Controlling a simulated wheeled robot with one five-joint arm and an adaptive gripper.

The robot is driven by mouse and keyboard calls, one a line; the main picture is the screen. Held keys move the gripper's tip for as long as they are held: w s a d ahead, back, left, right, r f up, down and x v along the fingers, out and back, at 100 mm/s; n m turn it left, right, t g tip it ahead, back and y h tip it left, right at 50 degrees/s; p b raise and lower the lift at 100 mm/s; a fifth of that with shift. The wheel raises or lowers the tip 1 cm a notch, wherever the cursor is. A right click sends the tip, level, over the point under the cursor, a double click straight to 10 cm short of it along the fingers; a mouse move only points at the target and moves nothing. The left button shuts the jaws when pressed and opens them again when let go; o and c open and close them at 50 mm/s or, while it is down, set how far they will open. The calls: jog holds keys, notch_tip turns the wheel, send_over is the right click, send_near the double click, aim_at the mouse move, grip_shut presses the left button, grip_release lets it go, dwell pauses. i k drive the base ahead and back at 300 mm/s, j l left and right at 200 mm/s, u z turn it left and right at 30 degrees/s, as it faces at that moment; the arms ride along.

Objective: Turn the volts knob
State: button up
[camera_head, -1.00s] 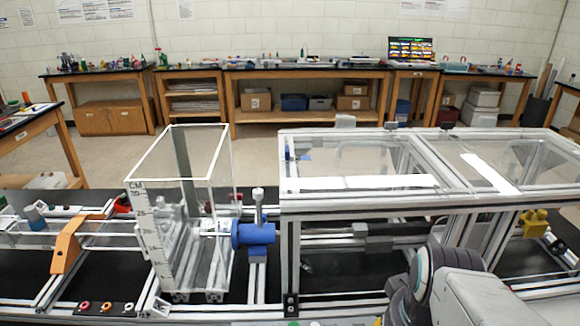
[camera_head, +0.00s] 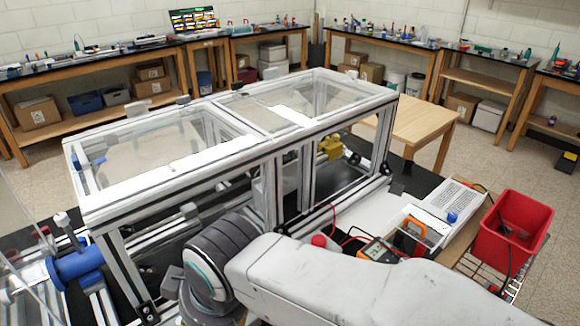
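A white vented box (camera_head: 457,195) stands on the bench at the right. A small blue knob-like part (camera_head: 452,217) shows at its near side. No label is readable, so I cannot tell whether this is the volts knob. An orange-framed handheld meter (camera_head: 377,251) lies left of the box, with red and black leads near it. My arm crosses the bottom of the view and runs out toward the lower right. My gripper is not in view.
A clear-topped aluminium extrusion frame (camera_head: 183,169) fills the left and middle. A red bin (camera_head: 513,228) stands right of the box, by a wire rack. An orange-handled item (camera_head: 410,236) stands close to the box. A wooden table (camera_head: 412,122) lies behind.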

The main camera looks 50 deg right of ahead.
aim_at(452, 218)
jog(key=z, duration=2.95)
